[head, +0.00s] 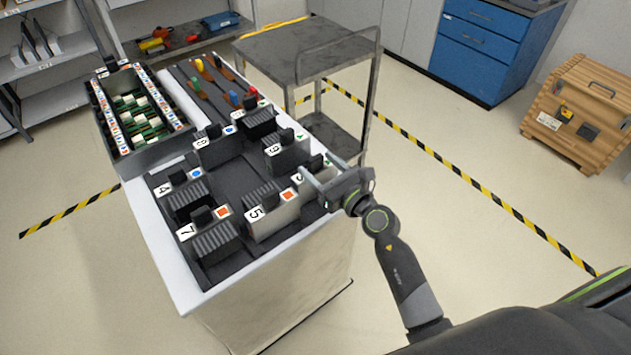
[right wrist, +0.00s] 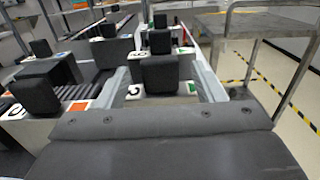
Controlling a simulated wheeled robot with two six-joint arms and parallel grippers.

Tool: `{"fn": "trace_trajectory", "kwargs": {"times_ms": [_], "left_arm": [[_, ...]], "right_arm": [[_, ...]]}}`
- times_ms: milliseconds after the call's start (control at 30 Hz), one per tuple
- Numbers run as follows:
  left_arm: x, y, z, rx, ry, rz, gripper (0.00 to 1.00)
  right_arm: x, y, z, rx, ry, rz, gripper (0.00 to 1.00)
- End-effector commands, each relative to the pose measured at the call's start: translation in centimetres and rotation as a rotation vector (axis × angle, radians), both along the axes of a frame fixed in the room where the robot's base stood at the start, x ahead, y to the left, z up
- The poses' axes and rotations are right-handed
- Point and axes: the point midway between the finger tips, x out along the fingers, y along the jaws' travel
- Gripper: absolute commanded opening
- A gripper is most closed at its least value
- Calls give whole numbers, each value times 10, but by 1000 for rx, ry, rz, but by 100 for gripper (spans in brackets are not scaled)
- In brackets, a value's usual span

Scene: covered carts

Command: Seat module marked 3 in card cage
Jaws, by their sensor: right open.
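The module that appears marked 3 (right wrist: 160,78) has a dark block-shaped grip and a white label. It stands at the tray's right edge; in the head view my gripper partly hides it. My right gripper (head: 318,166) is open, its fingers on either side of this module's grip in the right wrist view (right wrist: 162,88). I cannot tell whether they touch it. The card cage (head: 160,153) is a grey open box at the cart's far left, with green boards and rows of coloured labels inside. My left gripper is not in view.
The dark tray (head: 235,172) holds several other modules, including one marked 5 (head: 285,215) left of my gripper and one marked 9 (head: 290,158) behind it. A tool tray (head: 185,75) with coloured-handled tools lies beside the cage. A grey trolley (head: 300,50) stands close behind.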

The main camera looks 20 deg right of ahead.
Motion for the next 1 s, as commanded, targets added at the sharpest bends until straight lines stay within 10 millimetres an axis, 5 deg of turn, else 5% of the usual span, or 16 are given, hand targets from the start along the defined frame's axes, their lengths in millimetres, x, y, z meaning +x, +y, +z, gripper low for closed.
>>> {"fn": "trace_trajectory", "kwargs": {"times_ms": [133, 433, 900, 1000], "left_arm": [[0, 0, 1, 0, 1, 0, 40], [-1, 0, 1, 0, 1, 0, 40], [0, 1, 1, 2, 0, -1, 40], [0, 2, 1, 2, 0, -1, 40]], "right_arm": [[17, 6, 1, 2, 0, 0, 62], [21, 7, 0, 1, 0, -1, 62], [21, 7, 0, 1, 0, -1, 2], [21, 7, 0, 1, 0, -1, 0]]}}
